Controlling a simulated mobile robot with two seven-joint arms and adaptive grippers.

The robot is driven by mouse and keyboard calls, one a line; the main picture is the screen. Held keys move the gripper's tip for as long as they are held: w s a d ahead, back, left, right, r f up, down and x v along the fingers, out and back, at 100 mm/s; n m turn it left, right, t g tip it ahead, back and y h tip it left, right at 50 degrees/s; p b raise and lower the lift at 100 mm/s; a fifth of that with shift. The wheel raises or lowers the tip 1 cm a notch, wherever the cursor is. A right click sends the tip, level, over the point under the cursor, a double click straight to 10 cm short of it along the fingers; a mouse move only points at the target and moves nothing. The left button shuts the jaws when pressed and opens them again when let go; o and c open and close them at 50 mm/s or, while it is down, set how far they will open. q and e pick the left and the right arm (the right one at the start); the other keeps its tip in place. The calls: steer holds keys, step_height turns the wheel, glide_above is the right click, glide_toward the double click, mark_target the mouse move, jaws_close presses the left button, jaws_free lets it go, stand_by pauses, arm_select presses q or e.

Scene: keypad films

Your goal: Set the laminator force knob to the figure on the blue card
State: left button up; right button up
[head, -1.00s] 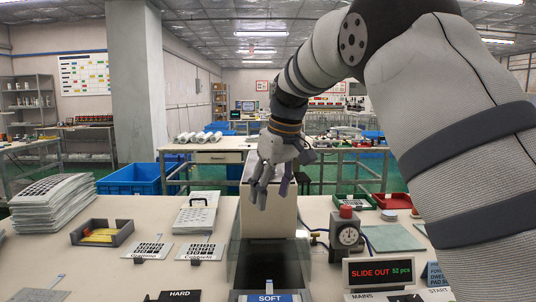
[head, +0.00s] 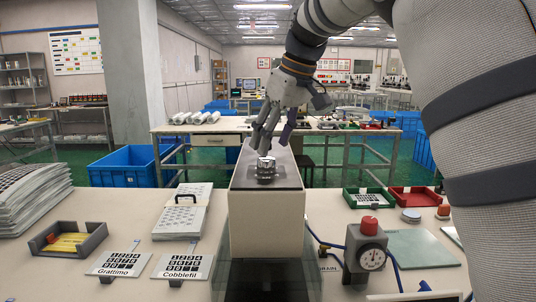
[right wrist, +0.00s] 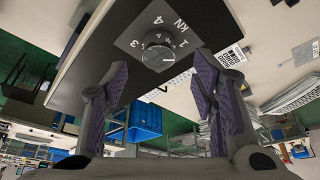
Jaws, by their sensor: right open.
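The force knob (head: 265,168) is a small silvery knob on a grey plate on top of the pale, dark-topped laminator (head: 266,222). In the right wrist view the round knob (right wrist: 158,54) shows figures 1, 3 and 4 and "kN" around it; its exact setting is hard to read. My right gripper (head: 272,138) is open just above the knob, fingers pointing down. In the right wrist view its fingers (right wrist: 160,74) stand apart on either side below the knob, empty. No blue card with a readable figure shows. My left gripper is out of view.
A dial gauge with a red cap (head: 367,250) and blue cables stand close on the right.

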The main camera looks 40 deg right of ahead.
mark_target(267, 158)
steer(key=x, duration=0.4)
steer(key=shift+w+f, duration=0.15)
steer(key=shift+f, duration=0.1)
steer(key=c, duration=1.2)
steer(key=shift+o, duration=0.2)
